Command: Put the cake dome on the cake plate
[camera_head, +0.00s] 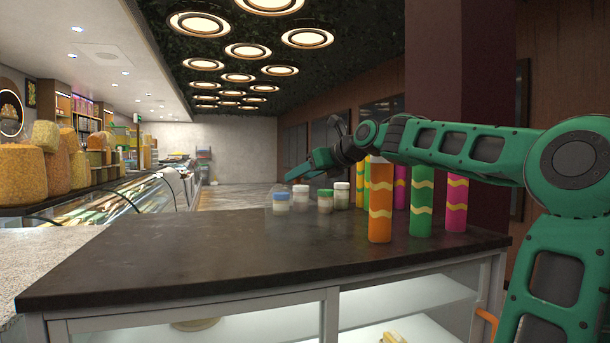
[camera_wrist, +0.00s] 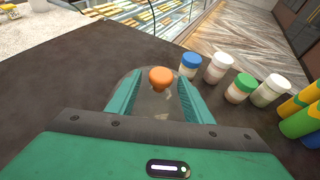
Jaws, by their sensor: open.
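The clear cake dome (camera_wrist: 151,103) stands on the dark counter top in the wrist view, with an orange knob (camera_wrist: 160,77) on top. My gripper (camera_wrist: 159,84) is open, its two green fingers on either side of the knob with gaps showing. Its body hides the near part of the dome. In the head view, my gripper (camera_head: 297,173) is over the far part of the counter. The dome is only a faint transparent shape there, near the blue-lidded jar (camera_head: 281,203).
Several lidded jars (camera_wrist: 241,88) stand right of the dome. Tall orange (camera_head: 380,203), green (camera_head: 421,205) and pink (camera_head: 457,203) canisters with wavy bands stand on the counter's right side. The left and front of the dark counter top (camera_head: 200,245) are clear.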

